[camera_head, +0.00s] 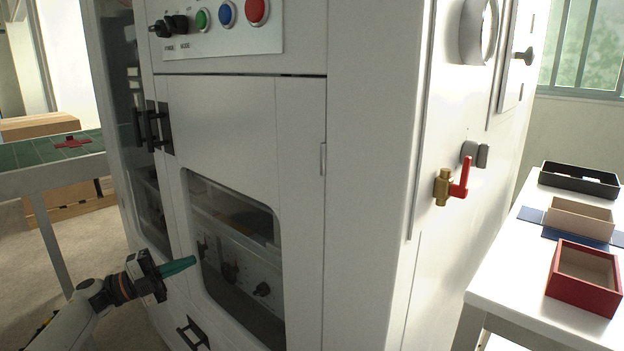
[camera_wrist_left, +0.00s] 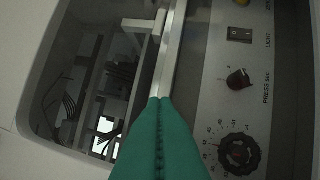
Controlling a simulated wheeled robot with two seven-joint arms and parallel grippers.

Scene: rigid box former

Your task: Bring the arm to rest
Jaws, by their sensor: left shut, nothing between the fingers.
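My left gripper (camera_head: 192,262) is in the lower left of the head view, with its green fingers shut and empty. It is in front of the white machine's (camera_head: 372,120) lower window (camera_head: 238,225). In the left wrist view the closed green fingers (camera_wrist_left: 159,105) point toward that window, with a knob panel (camera_wrist_left: 235,110) behind the glass. I cannot tell whether the fingertips touch the window. My right gripper is not in view.
The machine has door handles (camera_head: 152,127), coloured buttons (camera_head: 228,13) and a red-handled valve (camera_head: 461,180). A white table (camera_head: 500,285) at right holds a black tray (camera_head: 580,180), a tan box (camera_head: 580,217) and a red box (camera_head: 583,290). A green-topped conveyor (camera_head: 40,152) stands at left.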

